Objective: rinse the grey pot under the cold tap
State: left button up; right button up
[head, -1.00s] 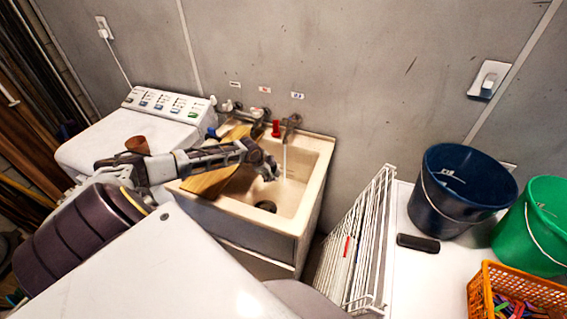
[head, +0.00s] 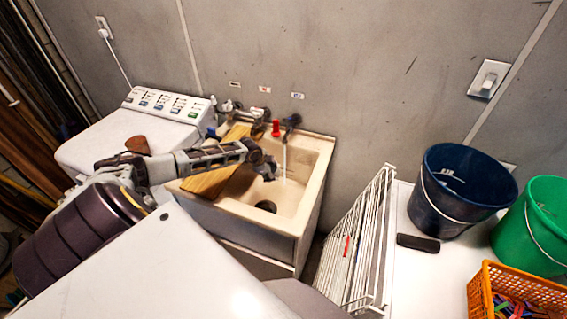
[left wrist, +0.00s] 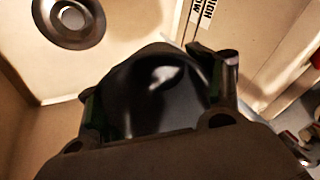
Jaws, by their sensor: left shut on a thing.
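In the left wrist view my left gripper (left wrist: 160,100) is shut on a dark, glossy, rounded thing, which I take to be the grey pot (left wrist: 152,88). In the head view my left gripper (head: 265,168) is inside the sink basin, over its left-middle part; the pot is small and dark there, hard to tell from the fingers. A thin stream of water (head: 285,158) falls from the right-hand tap (head: 291,122), just right of the gripper. I cannot tell whether it touches the pot. My right gripper is not in view.
A wooden board (head: 207,184) lies across the sink's left side. The sink (head: 312,190) has a drain (left wrist: 72,18). A red-handled item (head: 276,128) stands by the taps. A brown pot (head: 137,145) sits on the washing machine (head: 88,150). A white rack (head: 350,262) and blue bucket (head: 432,205) stand right.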

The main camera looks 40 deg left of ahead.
pick_arm(q)
jog(key=shift+s, duration=0.1)
jog(key=shift+s+r+p, duration=0.35)
jog(key=shift+r+p, duration=0.1)
jog(key=shift+p, duration=0.4)
jog(key=shift+s+r+p, duration=0.35)
jog(key=shift+s+p, duration=0.05)
jog(key=shift+p, duration=0.3)
jog(key=shift+s+r+p, duration=0.45)
jog(key=shift+s+r, duration=0.1)
jog(key=shift+s, duration=0.25)
jog(key=shift+s+a+r, duration=0.1)
jog(key=shift+s+r, duration=0.55)
jog(key=shift+s, duration=0.25)
jog(key=shift+w, duration=0.15)
